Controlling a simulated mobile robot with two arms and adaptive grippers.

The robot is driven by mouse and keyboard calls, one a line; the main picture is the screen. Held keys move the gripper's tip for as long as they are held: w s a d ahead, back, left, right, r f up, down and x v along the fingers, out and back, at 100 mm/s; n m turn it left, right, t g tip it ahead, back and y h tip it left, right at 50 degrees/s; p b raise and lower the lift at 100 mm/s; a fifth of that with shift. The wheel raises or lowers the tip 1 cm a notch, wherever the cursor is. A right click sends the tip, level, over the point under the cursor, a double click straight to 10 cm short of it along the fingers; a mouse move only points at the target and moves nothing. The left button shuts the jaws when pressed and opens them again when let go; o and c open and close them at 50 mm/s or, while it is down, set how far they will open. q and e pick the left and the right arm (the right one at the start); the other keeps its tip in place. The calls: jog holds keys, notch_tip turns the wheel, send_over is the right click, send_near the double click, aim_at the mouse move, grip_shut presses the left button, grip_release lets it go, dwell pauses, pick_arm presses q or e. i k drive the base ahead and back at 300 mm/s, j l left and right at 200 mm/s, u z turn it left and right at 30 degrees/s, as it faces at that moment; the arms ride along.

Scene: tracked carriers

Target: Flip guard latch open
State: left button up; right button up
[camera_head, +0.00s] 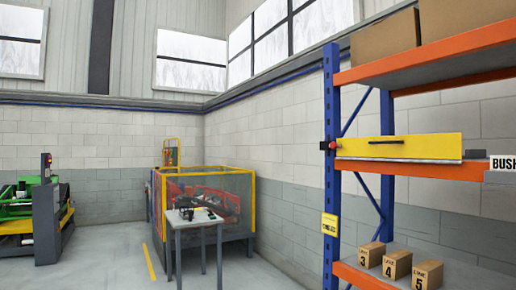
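A yellow panel (412,147) with a black bar handle (387,141) runs along the middle shelf of the rack at right. A small black and red fitting (328,146) sits at its left end, on the blue post. It may be the guard latch, but it is too small to tell its shape or position. A caged cell (240,190) with a yellow frame and mesh walls stands at the back; no latch can be made out on it. Neither of my grippers is in view.
The rack has blue posts (331,200) and orange beams; boxes (397,265) labelled 3, 4 and 5 sit on its lower shelf. A grey table (190,218) with small dark items stands before the cage. A green machine (30,210) is at left. Floor is open between.

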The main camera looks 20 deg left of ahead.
aim_at(333, 145)
jog(key=u, duration=0.25)
jog(key=i+j+u, duration=0.1)
jog(key=i+j, duration=1.7)
jog(key=i, duration=0.3)
jog(key=k+j+u, duration=0.05)
